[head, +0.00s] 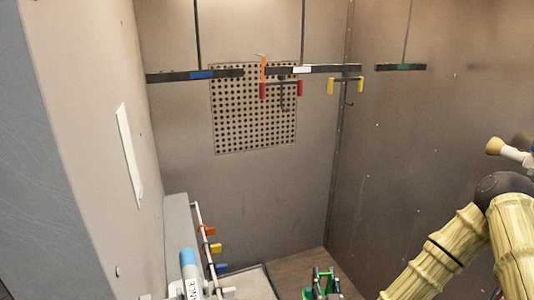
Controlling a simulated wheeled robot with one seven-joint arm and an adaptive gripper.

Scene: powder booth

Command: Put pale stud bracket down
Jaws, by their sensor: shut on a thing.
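My gripper (322,284), green and dark, shows at the bottom edge, over the brown surface. It is cut off by the frame, and its fingers are small here. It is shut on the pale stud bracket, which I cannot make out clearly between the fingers. Dark hanging bars cross the back of the booth: one with a blue band (200,75), one with a white label (302,69) and a short one with a green band (404,67). Red hooks (281,90) and yellow hooks (346,86) hang under the middle bar, well above and apart from my gripper.
A pale rail (203,232) with orange, yellow and blue clips runs along the left wall. A white cylinder with a blue top (189,265) stands at lower left. A perforated panel (254,118) is on the back wall. The brown surface (300,266) looks clear around my gripper.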

